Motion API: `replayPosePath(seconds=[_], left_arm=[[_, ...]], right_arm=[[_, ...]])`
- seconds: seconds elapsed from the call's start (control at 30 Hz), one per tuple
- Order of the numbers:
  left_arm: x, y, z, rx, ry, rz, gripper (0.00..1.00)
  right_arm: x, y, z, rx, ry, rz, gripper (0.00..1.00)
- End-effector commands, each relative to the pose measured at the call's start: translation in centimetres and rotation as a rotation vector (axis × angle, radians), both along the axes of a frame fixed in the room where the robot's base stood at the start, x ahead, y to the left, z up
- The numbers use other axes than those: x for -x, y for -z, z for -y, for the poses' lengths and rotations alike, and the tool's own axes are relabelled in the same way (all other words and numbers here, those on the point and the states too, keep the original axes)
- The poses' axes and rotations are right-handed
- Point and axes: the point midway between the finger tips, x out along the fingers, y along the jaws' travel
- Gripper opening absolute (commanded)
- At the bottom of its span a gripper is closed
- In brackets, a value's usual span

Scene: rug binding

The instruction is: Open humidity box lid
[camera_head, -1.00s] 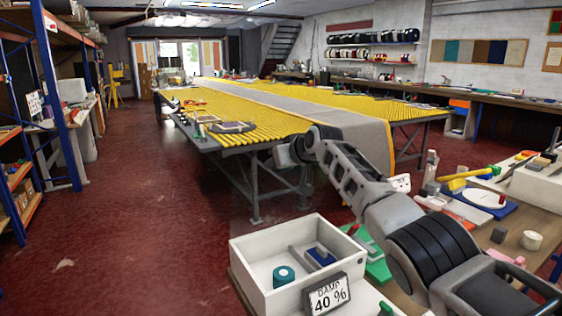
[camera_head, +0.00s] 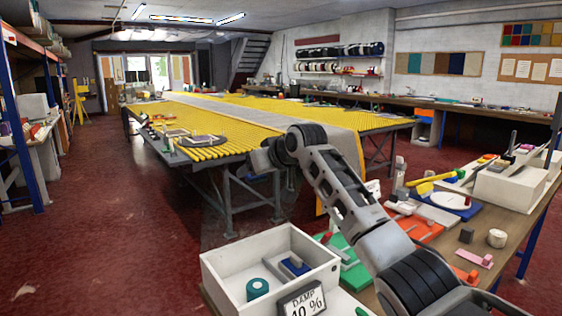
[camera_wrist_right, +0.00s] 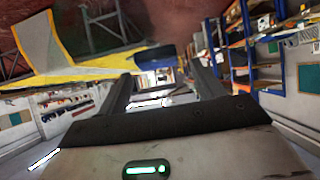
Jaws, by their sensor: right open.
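A white box (camera_head: 226,282) with a "DAMP 40 %" sign (camera_head: 301,300) on its front stands on the bench at the lower middle of the head view. Its top is open, and a teal roll (camera_head: 257,288) and a blue piece (camera_head: 295,265) lie inside. I cannot make out a lid on it. My right arm reaches out beyond the box, over the floor towards the large table. In the right wrist view my right gripper (camera_wrist_right: 160,85) has its fingers apart, with nothing between them. My left gripper is not in view.
The wooden bench (camera_head: 505,235) right of the box holds a green tray (camera_head: 352,274), an orange tray (camera_head: 415,228), a white plate (camera_head: 450,200) and a white block (camera_head: 510,183). A large table with yellow slats (camera_head: 205,150) stands ahead. The red floor (camera_head: 95,235) at left is clear.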

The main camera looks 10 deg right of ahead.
Motion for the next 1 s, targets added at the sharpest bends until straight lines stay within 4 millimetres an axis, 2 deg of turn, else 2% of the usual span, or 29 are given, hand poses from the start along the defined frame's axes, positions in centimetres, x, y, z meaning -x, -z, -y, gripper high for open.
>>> replayPosePath(seconds=[0.3,0.5,0.7,1.0], left_arm=[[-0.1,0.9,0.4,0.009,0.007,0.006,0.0],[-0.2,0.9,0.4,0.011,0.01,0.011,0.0],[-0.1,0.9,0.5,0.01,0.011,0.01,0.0],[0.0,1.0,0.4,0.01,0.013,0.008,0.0]], right_arm=[[5.3,-3.0,2.1,0.001,0.0,0.001,0.67],[7.8,-4.7,3.0,0.0,0.001,-0.003,0.67],[8.7,-5.3,3.3,0.001,0.0,-0.006,0.67],[8.7,-5.3,3.3,0.0,-0.001,-0.006,0.67]])
